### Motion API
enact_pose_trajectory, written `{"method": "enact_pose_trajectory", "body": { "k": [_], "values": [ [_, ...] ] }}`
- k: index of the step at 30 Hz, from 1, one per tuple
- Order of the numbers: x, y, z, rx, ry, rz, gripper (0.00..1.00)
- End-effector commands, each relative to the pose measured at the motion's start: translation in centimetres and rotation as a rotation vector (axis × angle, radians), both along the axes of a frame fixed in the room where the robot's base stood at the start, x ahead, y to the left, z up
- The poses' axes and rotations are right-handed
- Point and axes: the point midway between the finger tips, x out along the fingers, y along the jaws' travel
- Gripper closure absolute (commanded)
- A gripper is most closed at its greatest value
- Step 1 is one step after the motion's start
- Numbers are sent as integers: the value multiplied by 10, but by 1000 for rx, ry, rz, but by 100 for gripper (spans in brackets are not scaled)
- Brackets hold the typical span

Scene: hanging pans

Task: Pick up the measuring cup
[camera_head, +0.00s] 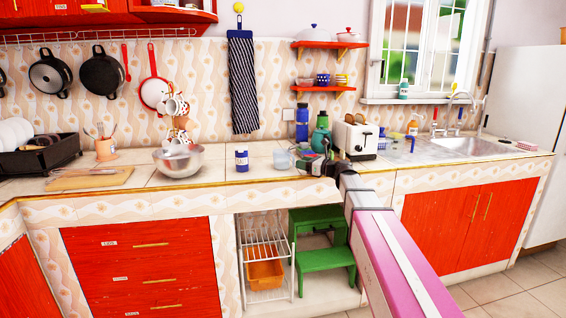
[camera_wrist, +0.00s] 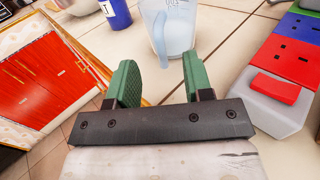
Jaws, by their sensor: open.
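The measuring cup (camera_head: 283,158) is a translucent, pale bluish cup with a handle, standing on the tiled counter. In the wrist view the cup (camera_wrist: 173,32) is at the top centre, upper part cut off by the frame edge. My gripper (camera_head: 308,161) is just right of the cup in the head view, low over the counter. In the wrist view my gripper (camera_wrist: 160,78) has its two green fingers spread apart, with bare counter between them. The cup lies ahead of the fingertips, roughly in line with the gap. Nothing is held.
A blue jar (camera_head: 242,160) and a metal bowl (camera_head: 180,160) stand left of the cup. A blocky grey, red, blue and green thing (camera_wrist: 288,62) lies right of the fingers. A toaster (camera_head: 355,139) and a teal vessel (camera_head: 320,137) stand behind my gripper.

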Motion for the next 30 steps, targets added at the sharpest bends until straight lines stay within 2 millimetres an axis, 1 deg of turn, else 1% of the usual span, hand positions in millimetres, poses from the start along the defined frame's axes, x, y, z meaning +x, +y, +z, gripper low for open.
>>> {"method": "enact_pose_trajectory", "body": {
  "k": [5,9,13,16,21,23,24,25,26,30],
  "values": [
    [8,10,2,0,-1,1,53],
    [20,27,4,-1,0,2,53],
    [27,41,4,-1,0,1,53],
    [28,45,4,-1,0,1,53],
    [28,44,4,-1,0,0,53],
    [28,44,4,-1,0,0,73],
    [28,44,4,-1,0,0,86],
    [28,44,4,-1,0,0,96],
    [28,44,4,-1,0,0,100],
    [27,44,4,0,-1,0,100]
  ]
}}
